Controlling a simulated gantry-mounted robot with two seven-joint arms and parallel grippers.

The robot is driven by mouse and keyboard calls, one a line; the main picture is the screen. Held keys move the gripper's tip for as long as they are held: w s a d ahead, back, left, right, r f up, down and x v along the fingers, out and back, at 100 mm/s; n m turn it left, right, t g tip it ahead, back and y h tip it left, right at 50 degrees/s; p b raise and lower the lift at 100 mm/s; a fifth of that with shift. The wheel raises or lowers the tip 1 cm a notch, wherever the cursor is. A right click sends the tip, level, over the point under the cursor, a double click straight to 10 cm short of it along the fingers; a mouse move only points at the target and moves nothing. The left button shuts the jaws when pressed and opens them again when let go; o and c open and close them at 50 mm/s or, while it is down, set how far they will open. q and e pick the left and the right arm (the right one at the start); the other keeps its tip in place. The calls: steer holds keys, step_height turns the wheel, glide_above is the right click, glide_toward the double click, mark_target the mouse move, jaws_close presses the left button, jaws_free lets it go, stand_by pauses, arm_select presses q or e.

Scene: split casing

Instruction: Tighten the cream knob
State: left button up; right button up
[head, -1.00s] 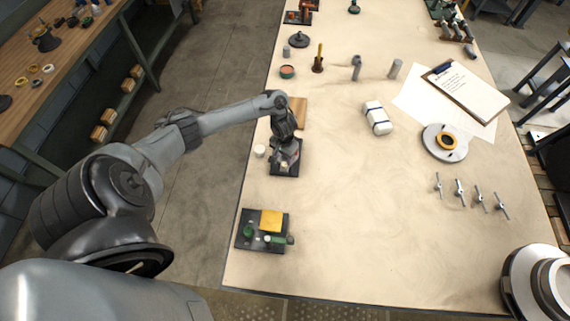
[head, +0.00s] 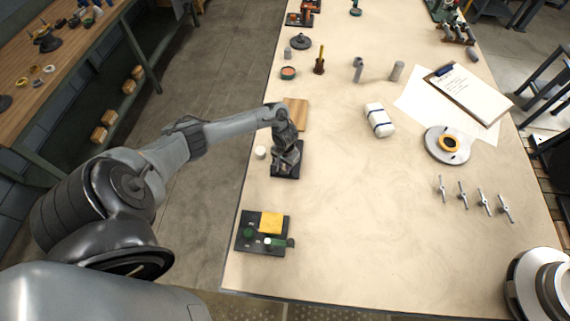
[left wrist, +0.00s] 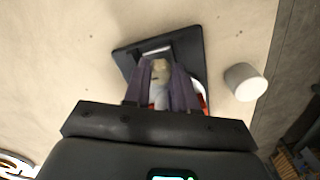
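The cream knob (left wrist: 160,67) shows in the left wrist view between my left gripper's fingertips, over a dark base plate (left wrist: 127,57). In the head view, the plate (head: 283,175) lies near the table's left edge and the gripper hides the knob. My left gripper (head: 287,168) is down over this plate. Its two dark fingers (left wrist: 163,68) stand apart, one on each side of the knob in the left wrist view. I cannot tell whether they press on it. A paler grey part shows between the fingers below the knob. My right gripper is not in view.
A white cylinder (left wrist: 244,81) stands close beside the plate; it also shows in the head view (head: 261,152). A wooden block (head: 297,112) lies behind the gripper. A second dark plate with a yellow block (head: 271,222) lies nearer.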

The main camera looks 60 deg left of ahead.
arm_select(q)
jaws_close()
